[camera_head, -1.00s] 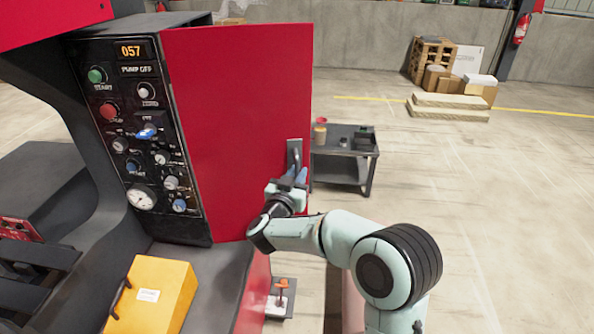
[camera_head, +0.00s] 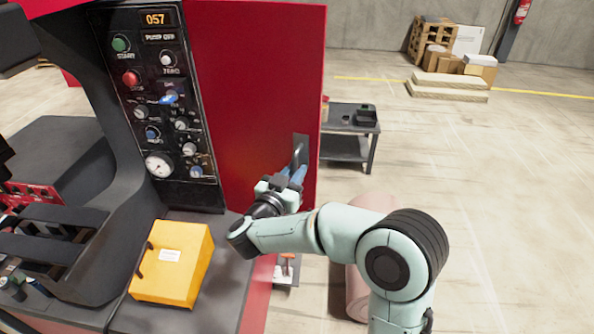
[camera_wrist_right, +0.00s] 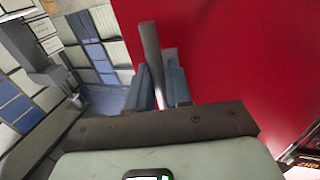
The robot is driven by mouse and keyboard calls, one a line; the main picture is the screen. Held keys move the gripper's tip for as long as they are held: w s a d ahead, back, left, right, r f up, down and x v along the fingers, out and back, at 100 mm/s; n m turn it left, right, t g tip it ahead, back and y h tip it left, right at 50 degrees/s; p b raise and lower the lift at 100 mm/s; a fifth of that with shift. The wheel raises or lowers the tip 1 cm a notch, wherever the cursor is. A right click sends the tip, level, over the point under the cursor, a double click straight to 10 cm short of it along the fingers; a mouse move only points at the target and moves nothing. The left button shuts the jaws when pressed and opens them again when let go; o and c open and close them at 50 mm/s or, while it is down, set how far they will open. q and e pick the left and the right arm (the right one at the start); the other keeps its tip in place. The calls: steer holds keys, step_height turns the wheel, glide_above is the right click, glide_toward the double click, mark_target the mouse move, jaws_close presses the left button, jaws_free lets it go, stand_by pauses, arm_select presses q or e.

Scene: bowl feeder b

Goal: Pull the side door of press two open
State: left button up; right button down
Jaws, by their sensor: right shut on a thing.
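The press's red side door (camera_head: 250,95) stands to the right of the control panel in the head view. A grey bar handle (camera_head: 298,153) is near its right edge. My right gripper (camera_head: 293,174) is at the handle, its blue fingers shut around the bar. The wrist view shows the handle (camera_wrist_right: 150,48) rising between the two fingers (camera_wrist_right: 160,85), with the red door face (camera_wrist_right: 235,55) to the right. I cannot tell exactly how far the door stands from its frame. My left gripper is not in view.
The control panel (camera_head: 168,100) has a lit 057 display. A yellow case (camera_head: 180,262) lies on the press's dark ledge in front. A dark cart (camera_head: 350,130) stands behind the door's right edge. Wooden crates and boards (camera_head: 447,88) are far back.

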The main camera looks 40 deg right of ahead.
stand_by(0.3)
steer(key=c, duration=1.2)
jaws_free()
steer(key=shift+c, duration=0.2)
steer(key=shift+a, duration=0.15)
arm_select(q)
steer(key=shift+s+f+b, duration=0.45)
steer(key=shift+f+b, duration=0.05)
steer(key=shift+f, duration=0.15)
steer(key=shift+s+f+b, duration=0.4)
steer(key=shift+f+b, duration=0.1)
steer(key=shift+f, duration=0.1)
arm_select(e)
steer(key=v, duration=1.3)
steer(key=shift+a+r, duration=0.1)
steer(key=shift+a, duration=0.05)
